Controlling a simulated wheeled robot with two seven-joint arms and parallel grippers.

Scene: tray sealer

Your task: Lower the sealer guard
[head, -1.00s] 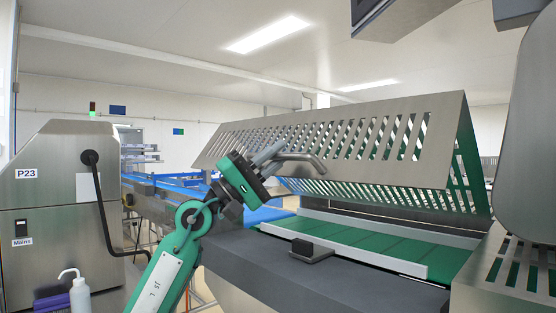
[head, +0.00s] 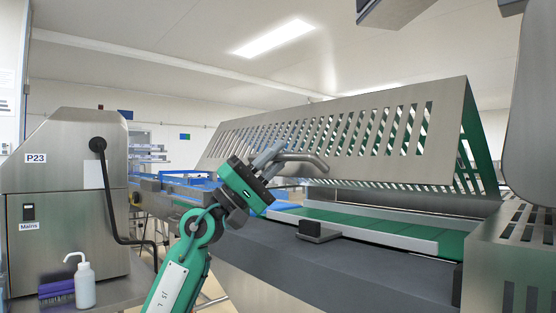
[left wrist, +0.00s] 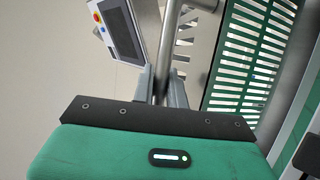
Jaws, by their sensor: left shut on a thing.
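The sealer guard (head: 345,130) is a slotted steel cover, tilted up over the green conveyor (head: 360,222) with a gap below its front edge. A bent tubular steel handle (head: 312,162) sticks out at its front. My left gripper (head: 272,157) is shut on this handle, left of its bend. In the left wrist view the handle tube (left wrist: 172,45) runs between the two fingers (left wrist: 163,88), and the slotted guard (left wrist: 255,50) is at the right. The fingers hide part of the handle. My right gripper is in neither view.
A steel cabinet marked P23 (head: 65,205) stands at the left, with a black cable and a white bottle (head: 85,284) before it. A dark ledge (head: 370,265) with a small block (head: 318,231) runs in front of the conveyor. A slotted steel housing (head: 510,255) stands at the right.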

